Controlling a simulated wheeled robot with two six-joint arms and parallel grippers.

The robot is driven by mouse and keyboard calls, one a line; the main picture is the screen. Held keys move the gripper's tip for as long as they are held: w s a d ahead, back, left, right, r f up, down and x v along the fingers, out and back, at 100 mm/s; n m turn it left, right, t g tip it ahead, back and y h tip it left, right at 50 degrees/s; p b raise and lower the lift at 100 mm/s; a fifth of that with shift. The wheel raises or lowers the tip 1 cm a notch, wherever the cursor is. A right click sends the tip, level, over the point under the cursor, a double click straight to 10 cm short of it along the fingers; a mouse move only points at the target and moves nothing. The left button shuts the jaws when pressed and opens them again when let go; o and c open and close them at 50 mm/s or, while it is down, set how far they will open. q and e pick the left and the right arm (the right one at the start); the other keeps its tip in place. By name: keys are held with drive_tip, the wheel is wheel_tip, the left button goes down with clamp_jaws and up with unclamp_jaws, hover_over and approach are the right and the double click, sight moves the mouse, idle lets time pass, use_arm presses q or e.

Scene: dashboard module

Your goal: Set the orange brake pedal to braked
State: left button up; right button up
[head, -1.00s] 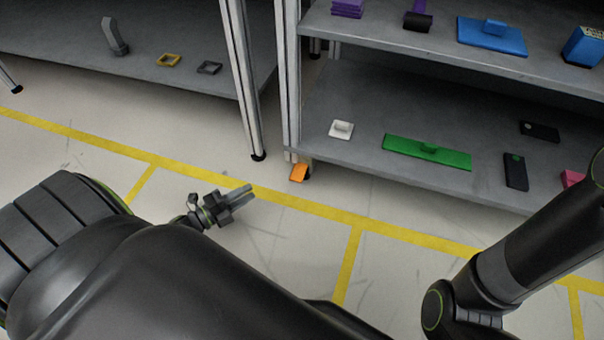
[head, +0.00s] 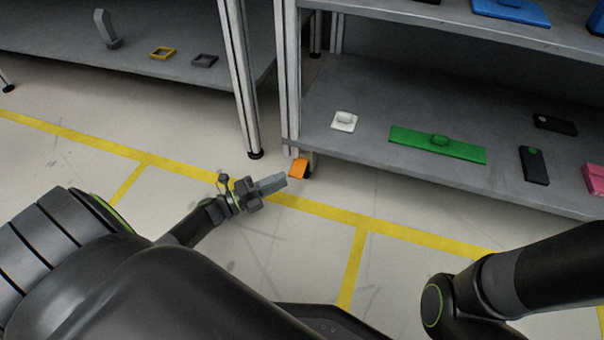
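The orange brake pedal (head: 299,168) is a small tilted plate low at the foot of the right shelf's front left post, beside a dark caster. My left gripper (head: 284,181) reaches in low over the floor, its fingertips just left of and below the pedal in the picture. Whether it touches the pedal cannot be told. Its fingers appear close together, with no gap visible between them and nothing held. My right arm shows at the lower right, but its gripper is out of view.
The right shelf unit has a lower board (head: 370,168) with a white block (head: 344,121), a green plate (head: 436,145) and dark flat items. A left shelf (head: 120,66) and a metal post (head: 240,75) stand nearby. The floor in front is clear, with yellow lines.

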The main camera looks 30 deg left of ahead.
sight(302, 170)
use_arm(q)
drive_tip(key=b+x, duration=0.2)
drive_tip(key=x, duration=0.4)
drive_tip(key=shift+w+d, duration=0.15)
drive_tip(key=shift+w+d+r, duration=0.15)
drive_tip(key=shift+w+d, duration=0.2)
drive_tip(key=shift+w, duration=0.25)
drive_tip(key=shift+c, duration=0.4)
clamp_jaws()
